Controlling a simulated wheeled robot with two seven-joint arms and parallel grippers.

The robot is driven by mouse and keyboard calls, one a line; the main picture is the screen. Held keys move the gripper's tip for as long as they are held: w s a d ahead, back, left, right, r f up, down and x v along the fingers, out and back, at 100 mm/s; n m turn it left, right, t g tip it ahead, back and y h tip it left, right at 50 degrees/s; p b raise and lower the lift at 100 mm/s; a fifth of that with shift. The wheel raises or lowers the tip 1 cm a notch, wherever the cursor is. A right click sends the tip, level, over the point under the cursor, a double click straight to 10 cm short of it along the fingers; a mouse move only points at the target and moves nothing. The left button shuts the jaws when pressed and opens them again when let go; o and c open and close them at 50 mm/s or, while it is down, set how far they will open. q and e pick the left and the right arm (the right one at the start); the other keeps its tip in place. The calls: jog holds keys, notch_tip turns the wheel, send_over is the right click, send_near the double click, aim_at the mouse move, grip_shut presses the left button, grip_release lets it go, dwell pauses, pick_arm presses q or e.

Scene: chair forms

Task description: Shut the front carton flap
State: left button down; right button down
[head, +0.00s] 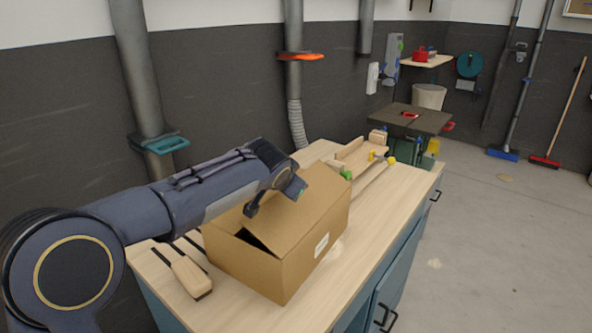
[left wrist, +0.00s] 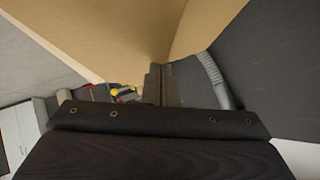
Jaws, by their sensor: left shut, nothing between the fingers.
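The brown cardboard carton (head: 240,263) stands on the wooden workbench, with a pale label on its right side. A broad flap panel (head: 312,200) slopes over its right and back part. A dark gap shows along the left of the top, so the carton is partly open there. I cannot tell clearly which flap is the front one. My left gripper (head: 252,209) is over the carton's top, close to the flap panel; contact is unclear. In the left wrist view its fingers (left wrist: 161,85) are together and empty, with cardboard panels (left wrist: 125,40) just beyond them. My right gripper is not in view.
A wooden-handled tool (head: 190,277) lies on the bench left of the carton. Wooden pieces and clamps (head: 365,165) lie behind it. The bench top (head: 395,200) is clear to the right. Grey pipes (head: 140,65) run up the wall behind.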

aim_at(280, 195)
pick_arm(q)
jog(key=a+f+h, duration=0.1)
jog(key=f+n+g+h+p, duration=0.1)
jog(key=shift+w+a+f+g, duration=0.3)
jog(key=shift+w+a+f, duration=0.05)
jog(key=shift+w+f, duration=0.05)
jog(key=shift+f, duration=0.25)
jog(key=shift+w+a+f, duration=0.1)
jog(key=shift+f, duration=0.6)
